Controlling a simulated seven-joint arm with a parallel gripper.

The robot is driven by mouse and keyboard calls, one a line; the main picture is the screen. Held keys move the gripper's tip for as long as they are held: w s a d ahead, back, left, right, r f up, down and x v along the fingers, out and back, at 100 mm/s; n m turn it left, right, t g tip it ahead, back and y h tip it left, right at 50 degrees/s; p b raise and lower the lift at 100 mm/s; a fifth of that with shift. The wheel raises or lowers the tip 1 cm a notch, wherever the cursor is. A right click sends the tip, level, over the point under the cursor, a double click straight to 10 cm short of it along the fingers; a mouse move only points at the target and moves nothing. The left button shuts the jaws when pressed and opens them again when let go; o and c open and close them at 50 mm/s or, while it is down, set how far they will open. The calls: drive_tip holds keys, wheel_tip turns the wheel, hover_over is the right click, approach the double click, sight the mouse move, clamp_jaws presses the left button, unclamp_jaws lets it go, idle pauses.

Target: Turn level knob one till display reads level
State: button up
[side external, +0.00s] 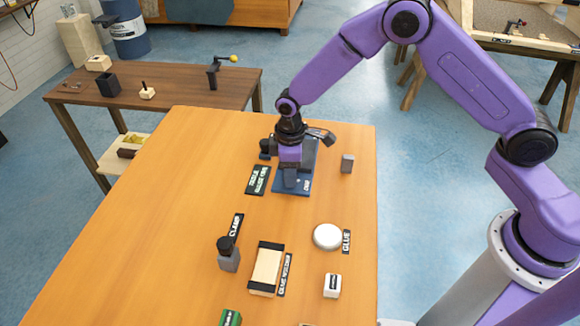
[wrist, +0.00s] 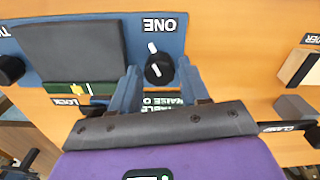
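A blue level panel (side external: 277,186) lies on the orange bench, mostly behind my gripper in the side view. In the wrist view, the black round level knob one (wrist: 158,72) has a white pointer line and sits by the upside-down label "ONE". The pointer is slightly tilted. My gripper (wrist: 158,66) is open, with one blue finger on each side of the knob; I cannot tell whether they touch it. A dark green display strip (wrist: 80,88) with a small yellow mark lies left of the knob. Its reading is too small to tell.
Another black knob (wrist: 10,70) is at the far left of the panel. The bench's left side is clear.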

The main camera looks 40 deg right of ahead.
wheel_tip(320, 180, up, 17)
drive_tip(key=shift+r, duration=0.2)
idle(0.4)
idle(0.3)
drive_tip(key=s+d, duration=0.4)
drive_tip(key=s, duration=0.6)
drive_tip(key=s+d+r+n, duration=0.1)
drive_tip(key=s+d, duration=0.4)
drive_tip(key=s, duration=0.6)
drive_tip(key=s+d, duration=0.5)
drive_tip(key=s, duration=0.5)
drive_tip(key=shift+s+r, duration=0.2)
drive_tip(key=shift+r, duration=0.15)
idle(1.3)
